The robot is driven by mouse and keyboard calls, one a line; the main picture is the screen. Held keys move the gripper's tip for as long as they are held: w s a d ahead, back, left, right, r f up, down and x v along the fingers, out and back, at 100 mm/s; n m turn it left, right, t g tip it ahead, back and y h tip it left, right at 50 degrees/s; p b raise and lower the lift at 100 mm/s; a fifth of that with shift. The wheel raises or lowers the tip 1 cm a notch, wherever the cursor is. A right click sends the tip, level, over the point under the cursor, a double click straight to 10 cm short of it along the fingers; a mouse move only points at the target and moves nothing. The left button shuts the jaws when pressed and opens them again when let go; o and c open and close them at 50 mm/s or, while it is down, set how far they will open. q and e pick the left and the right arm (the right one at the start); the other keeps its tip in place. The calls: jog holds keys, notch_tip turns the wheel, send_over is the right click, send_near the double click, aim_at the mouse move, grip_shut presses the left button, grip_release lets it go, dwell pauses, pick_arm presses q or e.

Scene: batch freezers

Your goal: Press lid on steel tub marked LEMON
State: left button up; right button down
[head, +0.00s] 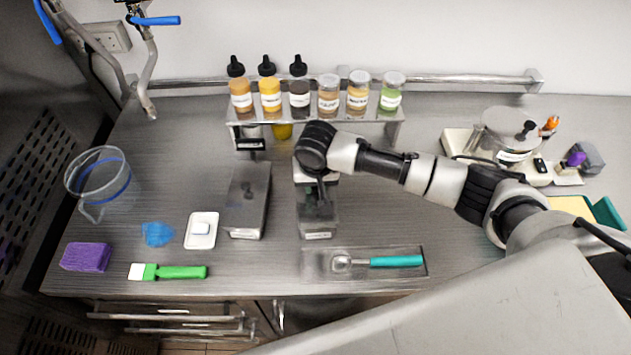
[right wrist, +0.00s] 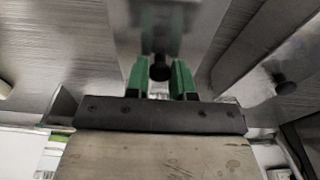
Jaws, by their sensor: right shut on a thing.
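A steel tub (head: 318,226) stands near the middle of the counter, with a white label on its front too small to read. My right gripper (head: 318,180) is above it, pointing down. In the right wrist view the green fingertips (right wrist: 160,80) are shut on a dark lid knob (right wrist: 160,67), above a shiny grey lid (right wrist: 205,22). The arm hides part of the tub top, so I cannot tell how tightly the lid sits. A second lidded tub (head: 246,205) stands just left; its knob also shows in the right wrist view (right wrist: 284,81). My left gripper is not in view.
A rack (head: 350,115) of bottles and jars stands behind. A teal-handled scoop (head: 395,262) lies on a tray in front. A white dish (head: 201,230), green brush (head: 180,272), purple sponge (head: 86,257) and clear jug (head: 98,180) are left. A round lidded pot (head: 505,135) stands right.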

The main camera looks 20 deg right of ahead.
jog(key=shift+c, duration=2.1)
grip_release()
jog(key=shift+r+p, duration=1.45)
jog(key=shift+p, duration=0.25)
jog(key=shift+r+p, duration=0.8)
jog(key=shift+r, duration=1.25)
